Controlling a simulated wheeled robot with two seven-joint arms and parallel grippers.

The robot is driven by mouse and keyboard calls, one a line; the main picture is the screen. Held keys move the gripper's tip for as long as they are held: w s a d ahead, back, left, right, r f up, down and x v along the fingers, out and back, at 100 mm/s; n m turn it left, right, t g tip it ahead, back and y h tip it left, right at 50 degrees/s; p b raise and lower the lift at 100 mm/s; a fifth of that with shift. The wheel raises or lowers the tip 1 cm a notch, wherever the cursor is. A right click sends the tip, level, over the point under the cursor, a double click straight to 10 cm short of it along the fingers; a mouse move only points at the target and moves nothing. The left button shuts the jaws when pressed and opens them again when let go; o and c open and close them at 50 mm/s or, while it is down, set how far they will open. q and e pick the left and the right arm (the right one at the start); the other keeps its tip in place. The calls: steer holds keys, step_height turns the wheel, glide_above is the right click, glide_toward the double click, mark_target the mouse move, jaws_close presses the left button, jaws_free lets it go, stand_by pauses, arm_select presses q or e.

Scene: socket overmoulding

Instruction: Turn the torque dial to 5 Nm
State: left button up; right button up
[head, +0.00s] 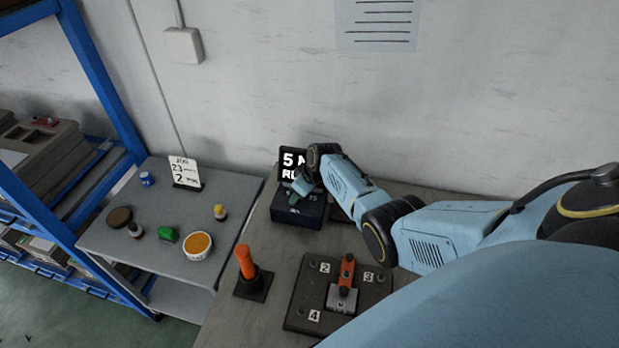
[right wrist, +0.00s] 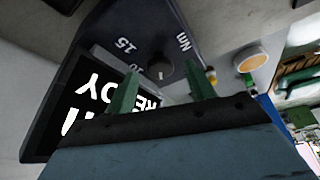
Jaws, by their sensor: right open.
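The dark torque box (head: 298,212) stands at the back of the bench. Its dark round dial (right wrist: 160,69) shows in the right wrist view, with a white pointer mark and the printed figures 15 and 10 and "Nm" around it. A black display (head: 289,160) behind the box reads "5" and part of a second line; in the right wrist view its screen (right wrist: 80,108) shows part of "READY". My right gripper (right wrist: 163,82) is open, its green fingers apart on either side of the dial. Contact with the dial cannot be told. My left gripper is not in view.
An orange-handled tool (head: 247,262) stands in front of the box, left of a numbered plate (head: 300,294) with an orange-levered clamp (head: 346,277). A side table (head: 150,245) at left holds small jars, an orange-filled bowl (head: 198,246) and a sign (head: 185,172). A blue rack (head: 98,80) stands far left.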

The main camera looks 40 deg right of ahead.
steer(key=v, duration=1.2)
steer(key=shift+s+r, duration=0.15)
steer(key=shift+r, duration=0.1)
